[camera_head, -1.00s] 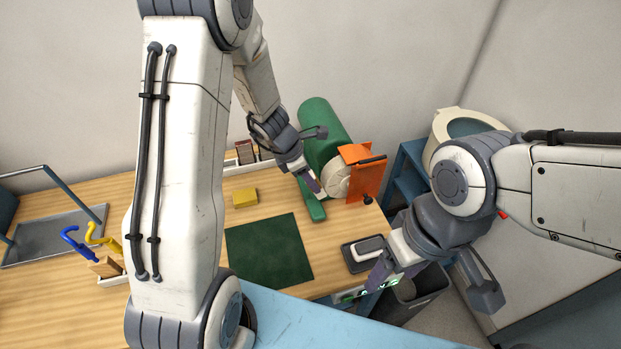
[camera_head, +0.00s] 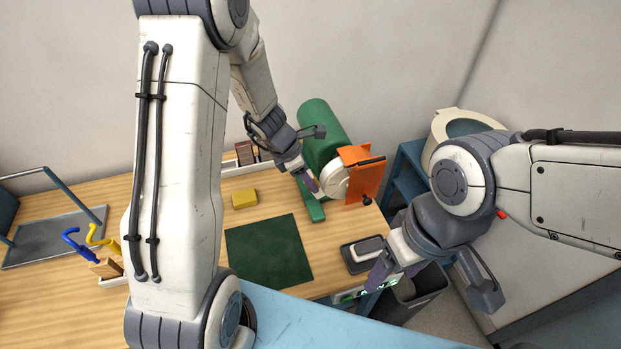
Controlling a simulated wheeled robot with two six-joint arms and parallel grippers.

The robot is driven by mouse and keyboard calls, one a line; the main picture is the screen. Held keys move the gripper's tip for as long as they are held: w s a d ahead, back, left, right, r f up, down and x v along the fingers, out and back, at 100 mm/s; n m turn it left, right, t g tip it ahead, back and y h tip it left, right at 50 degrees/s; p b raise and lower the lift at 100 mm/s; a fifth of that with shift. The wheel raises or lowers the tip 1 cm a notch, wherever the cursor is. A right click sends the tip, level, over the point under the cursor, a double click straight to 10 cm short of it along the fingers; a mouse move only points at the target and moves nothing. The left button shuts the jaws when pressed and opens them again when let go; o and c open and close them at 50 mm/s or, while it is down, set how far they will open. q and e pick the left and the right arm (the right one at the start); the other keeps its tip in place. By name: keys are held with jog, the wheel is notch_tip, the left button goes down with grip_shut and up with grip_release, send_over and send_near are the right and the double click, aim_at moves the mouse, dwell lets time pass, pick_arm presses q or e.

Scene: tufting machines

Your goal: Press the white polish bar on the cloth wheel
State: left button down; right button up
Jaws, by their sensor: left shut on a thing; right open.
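The pale cloth wheel (camera_head: 335,180) sits at the front end of the green machine (camera_head: 322,122), beside its orange guard (camera_head: 361,174). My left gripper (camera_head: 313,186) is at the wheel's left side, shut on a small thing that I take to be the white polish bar. The bar is too small and too hidden to make out clearly. I cannot tell whether it touches the wheel. My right gripper (camera_head: 373,282) is open and empty, in front of the dark tray at the bench's right end.
A dark tray (camera_head: 347,262) with a white-topped block (camera_head: 367,248) lies at the bench's right end. A green mat (camera_head: 268,252) and a yellow block (camera_head: 244,198) lie left of the machine. Brown bars (camera_head: 245,152) stand in a rack behind. A grey bin (camera_head: 419,291) stands below.

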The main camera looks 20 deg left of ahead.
dwell(0.3)
pick_arm(q)
jog(key=shift+s+a+f+b, duration=1)
jog(key=shift+s+a+b, duration=0.4)
jog(key=shift+a, duration=0.55)
notch_tip(320, 180, up, 7)
jog(key=p, duration=0.6)
jog(key=shift+p, duration=0.4)
